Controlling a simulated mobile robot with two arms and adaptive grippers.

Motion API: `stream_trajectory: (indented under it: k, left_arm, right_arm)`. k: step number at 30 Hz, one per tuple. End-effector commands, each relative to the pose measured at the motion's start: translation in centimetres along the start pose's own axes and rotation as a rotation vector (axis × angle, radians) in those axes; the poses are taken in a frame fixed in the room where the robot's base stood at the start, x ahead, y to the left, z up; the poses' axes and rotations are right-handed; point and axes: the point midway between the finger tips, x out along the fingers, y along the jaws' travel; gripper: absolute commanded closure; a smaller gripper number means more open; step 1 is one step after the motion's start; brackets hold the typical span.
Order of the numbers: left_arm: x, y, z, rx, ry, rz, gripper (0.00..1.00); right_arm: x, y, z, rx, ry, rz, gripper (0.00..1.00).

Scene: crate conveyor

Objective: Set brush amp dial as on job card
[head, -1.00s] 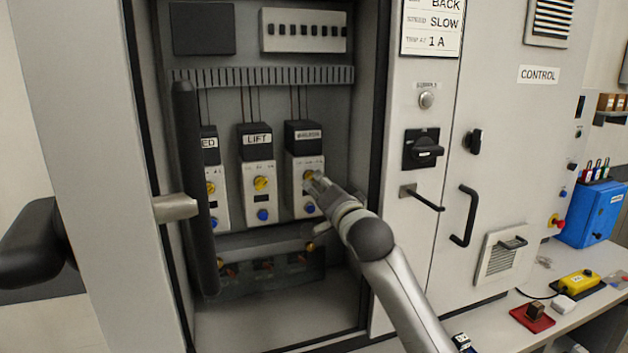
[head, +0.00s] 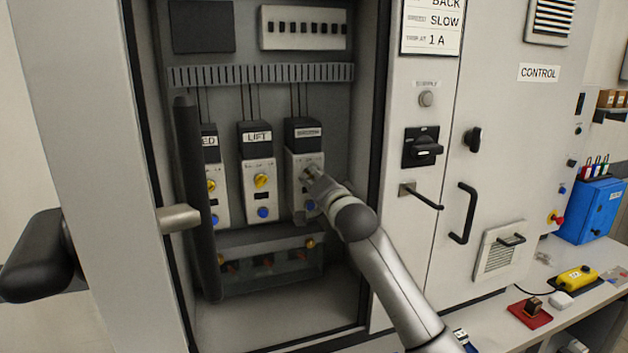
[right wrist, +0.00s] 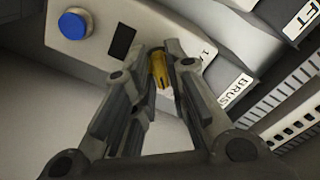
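The brush unit (head: 304,133) is the rightmost of the drive modules in the open cabinet, with a dark top and a pale front. Its yellow dial (right wrist: 160,72) shows in the right wrist view between my right fingers, and its pointer setting is not readable. My right gripper (head: 312,178) reaches the front of this unit and hides the dial in the head view. Its fingertips (right wrist: 164,62) stand either side of the dial; I cannot tell whether both press on it. The job card (head: 432,26) reads BACK, SLOW and 1 A. My left gripper is not in view.
The LIFT unit (head: 258,170) stands left of the brush unit, with its own yellow dial and blue button. A blue button (right wrist: 75,23) sits near my right fingers. A black vertical bar (head: 195,190) crosses the cabinet's left side. The cabinet floor (head: 270,315) is clear.

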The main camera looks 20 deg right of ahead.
Motion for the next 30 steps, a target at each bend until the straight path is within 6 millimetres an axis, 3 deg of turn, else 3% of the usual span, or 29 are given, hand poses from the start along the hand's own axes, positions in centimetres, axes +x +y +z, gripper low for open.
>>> stream_trajectory:
  k: [3, 16, 30]
  left_arm:
    - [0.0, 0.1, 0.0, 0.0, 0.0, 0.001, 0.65]
    - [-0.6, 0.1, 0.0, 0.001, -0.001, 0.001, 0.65]
    - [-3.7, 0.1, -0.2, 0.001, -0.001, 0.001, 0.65]
  right_arm:
    - [0.0, 0.0, 0.0, 0.0, 0.0, 0.0, 1.0]
    - [0.0, 0.0, 0.0, -0.057, -0.001, 0.002, 1.0]
    - [0.0, -0.1, -0.2, -0.432, -0.002, 0.003, 1.0]
